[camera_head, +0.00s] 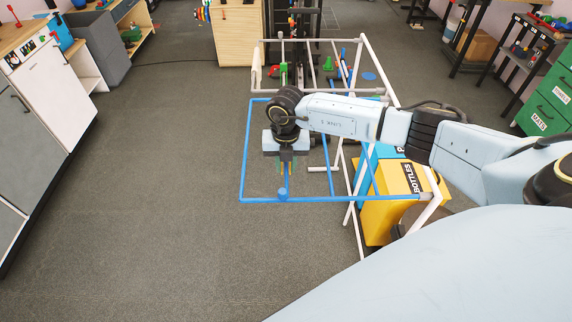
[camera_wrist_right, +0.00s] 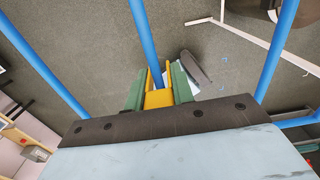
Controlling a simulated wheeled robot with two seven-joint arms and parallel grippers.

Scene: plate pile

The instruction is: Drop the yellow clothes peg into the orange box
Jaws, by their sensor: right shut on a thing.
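My right gripper (camera_head: 287,168) is at the front part of the blue rod frame. In the right wrist view its green fingers (camera_wrist_right: 158,88) are shut on the yellow clothes peg (camera_wrist_right: 158,98). A blue rod (camera_wrist_right: 144,40) runs up to the peg between the fingers; I cannot tell whether the peg is still clipped on it. In the head view the peg is mostly hidden by the gripper. No box that is clearly orange shows; a yellow box labelled BOTTLES (camera_head: 384,215) stands right of the gripper. My left gripper is out of view.
The blue frame (camera_head: 243,155) and white pipes (camera_head: 364,50) form an open rack around my right gripper. A blue box (camera_head: 385,152) stands behind the yellow one. White cabinets (camera_head: 45,100) line the left and green drawers (camera_head: 548,110) the right. The floor at front left is clear.

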